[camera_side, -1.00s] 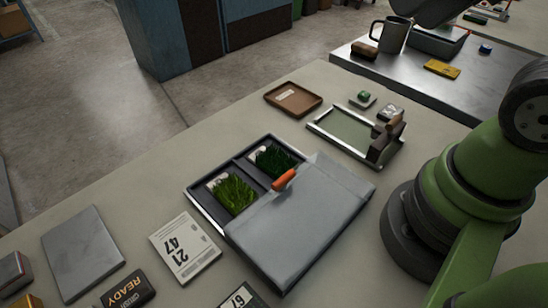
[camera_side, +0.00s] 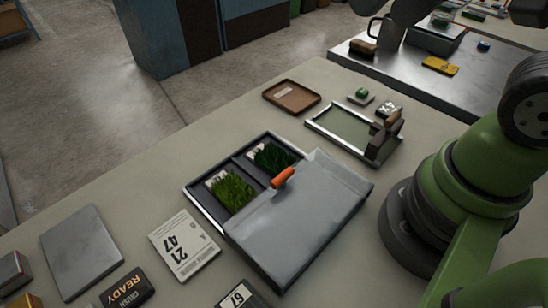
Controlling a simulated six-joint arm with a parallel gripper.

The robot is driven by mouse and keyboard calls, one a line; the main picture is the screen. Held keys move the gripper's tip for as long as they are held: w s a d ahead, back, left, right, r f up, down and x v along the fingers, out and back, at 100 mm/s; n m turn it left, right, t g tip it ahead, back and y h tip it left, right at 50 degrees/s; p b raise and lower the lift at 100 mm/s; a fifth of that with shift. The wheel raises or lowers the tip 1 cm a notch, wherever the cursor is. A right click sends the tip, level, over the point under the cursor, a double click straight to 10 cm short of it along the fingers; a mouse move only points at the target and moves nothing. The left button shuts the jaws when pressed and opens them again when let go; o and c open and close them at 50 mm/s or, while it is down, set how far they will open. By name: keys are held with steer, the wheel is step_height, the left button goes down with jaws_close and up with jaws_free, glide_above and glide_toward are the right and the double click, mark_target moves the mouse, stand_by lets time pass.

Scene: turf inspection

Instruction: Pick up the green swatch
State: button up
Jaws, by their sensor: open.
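A dark tray (camera_side: 193,192) on the bench has two open compartments in view. One holds a lighter yellow-green grass swatch (camera_side: 235,190), the other a darker green grass swatch (camera_side: 273,158). Each has a pale label patch at its left edge. Both are green, so I cannot tell which one is meant by the name alone. A grey cover (camera_side: 305,215) with an orange tab (camera_side: 283,178) lies over the rest of the tray and hides what is beneath.
A green-bedded metal frame (camera_side: 350,127) with a brown-handled block stands behind right. A brown tray (camera_side: 291,97) lies behind. A "21 47" card (camera_side: 184,246), a grey plate (camera_side: 80,252) and a "READY" block (camera_side: 127,288) lie front left. A mug (camera_side: 388,32) stands on the back table.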

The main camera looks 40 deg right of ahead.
steer(key=w+a+f+n+g, duration=0.2)
steer(key=w+f+g, duration=0.2)
steer(key=w+f, duration=0.4)
steer(key=n+g+h, duration=0.2)
glide_above(280, 160)
steer(key=f, duration=1.4)
steer(key=shift+s+d+f, duration=0.2)
steer(key=shift+s+f, duration=0.1)
steer(key=shift+f, duration=0.1)
steer(key=shift+w+a+f, duration=0.1)
steer(key=shift+w+f, duration=0.05)
steer(key=shift+f, duration=1.35)
steer(key=shift+w+a+f, duration=0.1)
steer(key=shift+w+f, duration=0.05)
steer(key=shift+f, duration=1.35)
steer(key=c, duration=0.7)
